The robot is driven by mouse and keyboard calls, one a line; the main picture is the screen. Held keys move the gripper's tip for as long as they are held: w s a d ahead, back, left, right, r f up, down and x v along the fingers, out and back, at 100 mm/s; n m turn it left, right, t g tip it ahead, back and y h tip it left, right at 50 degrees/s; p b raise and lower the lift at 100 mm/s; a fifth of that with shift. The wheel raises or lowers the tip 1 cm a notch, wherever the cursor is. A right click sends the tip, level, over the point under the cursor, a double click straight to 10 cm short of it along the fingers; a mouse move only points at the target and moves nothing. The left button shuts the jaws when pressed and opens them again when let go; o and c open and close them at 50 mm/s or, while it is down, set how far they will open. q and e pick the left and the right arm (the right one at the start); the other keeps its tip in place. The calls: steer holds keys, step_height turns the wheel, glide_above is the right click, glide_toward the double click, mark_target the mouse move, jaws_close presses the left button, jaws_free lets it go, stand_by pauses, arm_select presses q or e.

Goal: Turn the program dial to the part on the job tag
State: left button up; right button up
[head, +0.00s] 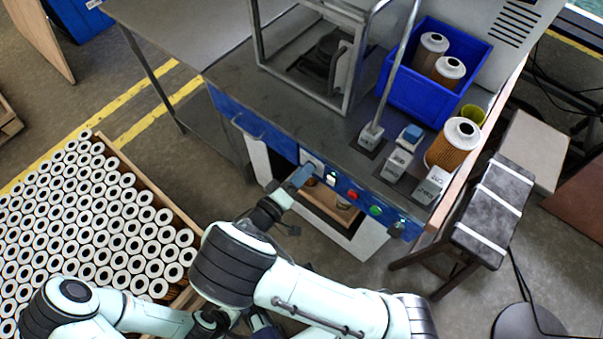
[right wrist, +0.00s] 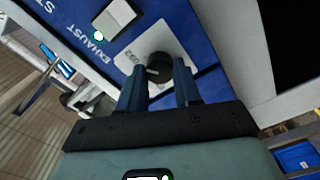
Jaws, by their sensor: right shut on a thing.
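The program dial (right wrist: 158,66) is a round black knob on a pale plate on the blue front panel, in the right wrist view. My right gripper (right wrist: 158,86) has one blue finger on each side of the knob and is shut on it. In the head view my right gripper (head: 301,177) reaches the left end of the blue panel (head: 345,187) and hides the knob; the dial's white plate (head: 311,159) shows behind it. The dial's markings are too small to read surely. I cannot make out a job tag. My left arm shows low at left; its gripper state is unclear.
Along the panel are a green button (head: 375,211) and a red button (head: 352,194). The bench top holds a blue bin (head: 437,105) with cartridges, a lone cartridge (head: 453,146) and labelled grey blocks (head: 397,164). A crate of many cartridges (head: 150,180) stands at left.

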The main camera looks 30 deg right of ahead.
steer(key=shift+m, duration=0.4)
steer(key=o, duration=1)
steer(key=shift+o, duration=0.2)
steer(key=v, duration=1.3)
steer(key=shift+a, duration=0.25)
